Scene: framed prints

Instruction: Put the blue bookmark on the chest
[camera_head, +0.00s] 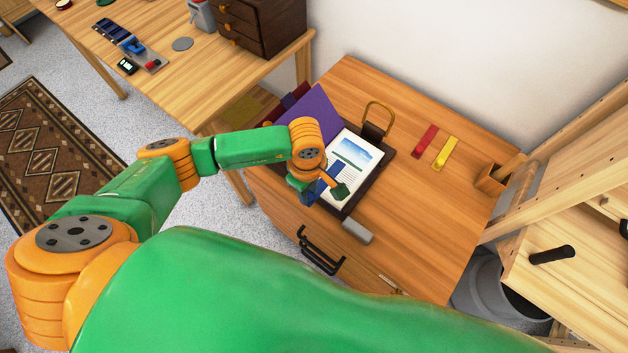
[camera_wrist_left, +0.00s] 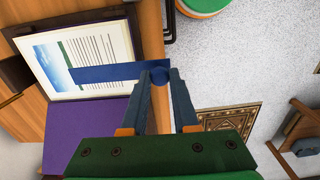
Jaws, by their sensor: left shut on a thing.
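The blue bookmark (camera_wrist_left: 108,73) is a flat strip, held near one end by my left gripper (camera_wrist_left: 168,76). In the left wrist view it crosses in front of a printed page (camera_wrist_left: 85,50); whether it touches the page I cannot tell. In the head view my left gripper (camera_head: 325,186) is over the page (camera_head: 352,158), and the bookmark is mostly hidden there. The page lies beside a purple cover (camera_head: 308,113) on the wooden chest (camera_head: 430,210), which has a black drawer handle. My right gripper is not in view.
Red (camera_head: 424,140) and yellow (camera_head: 446,153) strips lie on the chest top, with bare wood around them. A grey block (camera_head: 357,230) is near the front edge. A wooden holder (camera_head: 490,180) is at the right. A desk with a dark drawer box (camera_head: 262,25) stands behind left.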

